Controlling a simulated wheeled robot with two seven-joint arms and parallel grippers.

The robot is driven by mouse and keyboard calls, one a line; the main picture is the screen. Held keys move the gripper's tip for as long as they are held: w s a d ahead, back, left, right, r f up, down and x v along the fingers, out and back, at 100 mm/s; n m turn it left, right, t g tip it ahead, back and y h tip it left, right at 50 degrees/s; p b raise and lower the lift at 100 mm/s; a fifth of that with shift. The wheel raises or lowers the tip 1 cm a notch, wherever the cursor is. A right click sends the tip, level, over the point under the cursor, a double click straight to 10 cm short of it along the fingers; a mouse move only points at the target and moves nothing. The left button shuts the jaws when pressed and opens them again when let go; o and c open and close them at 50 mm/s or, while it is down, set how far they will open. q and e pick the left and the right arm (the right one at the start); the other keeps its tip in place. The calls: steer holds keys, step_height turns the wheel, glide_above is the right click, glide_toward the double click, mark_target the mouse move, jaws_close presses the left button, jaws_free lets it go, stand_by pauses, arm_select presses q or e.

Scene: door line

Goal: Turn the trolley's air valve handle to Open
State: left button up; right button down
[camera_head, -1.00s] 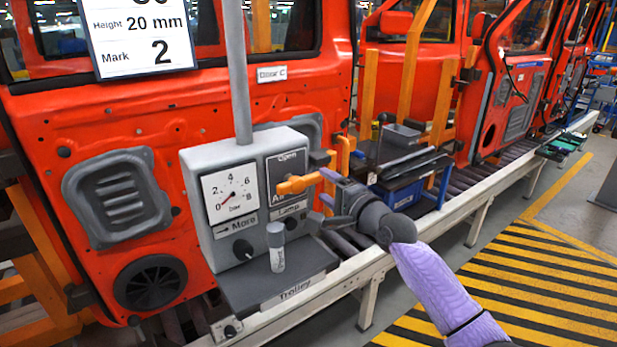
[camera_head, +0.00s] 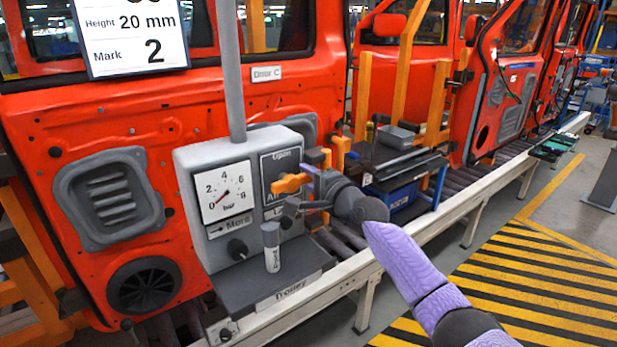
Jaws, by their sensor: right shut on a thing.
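The grey trolley box (camera_head: 214,164) stands in front of a red door. The orange air valve handle (camera_head: 289,184) is on its dark panel, below the word Open (camera_head: 285,156), and lies roughly level, pointing right. My right gripper (camera_head: 306,188) comes in from the right and is shut on the handle's right end. Its purple-sleeved arm (camera_head: 405,265) reaches in from the bottom right. Part of the panel's lettering is hidden by the handle and gripper. My left gripper is not in view.
A gauge (camera_head: 225,192) and a black knob (camera_head: 237,249) are on the box's front. A grey cylinder (camera_head: 271,247) stands on the trolley shelf (camera_head: 245,291). A blue bin (camera_head: 392,190) is behind my right gripper. Striped floor (camera_head: 530,290) lies clear at right.

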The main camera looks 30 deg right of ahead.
mark_target(281, 158)
steer(key=shift+n, duration=0.4)
steer(key=n, duration=0.1)
steer(key=r+n, duration=0.1)
steer(key=n, duration=0.1)
steer(key=shift+a+r+n, duration=0.2)
steer(key=shift+r+n, duration=0.1)
steer(key=shift+n, duration=0.1)
steer(key=n, duration=0.1)
steer(key=r+n, duration=0.1)
steer(key=n, duration=0.1)
steer(key=shift+a+n+p, duration=0.3)
steer(key=shift+a+p, duration=0.05)
steer(key=n+p, duration=0.1)
steer(key=n, duration=0.1)
steer(key=a+r+n, duration=0.1)
steer(key=n, duration=0.1)
steer(key=shift+s+a+r+n+p, duration=0.1)
steer(key=shift+a+n+p, duration=0.05)
steer(key=shift+n+p, duration=0.2)
steer(key=n, duration=0.1)
steer(key=a+n+p, duration=0.1)
steer(key=n, duration=0.1)
steer(key=shift+r, duration=0.15)
steer(key=shift+a+n+p, duration=0.45)
steer(key=shift+n+p, duration=0.1)
steer(key=shift+n, duration=0.5)
steer(key=shift+c, duration=2.2)
jaws_free()
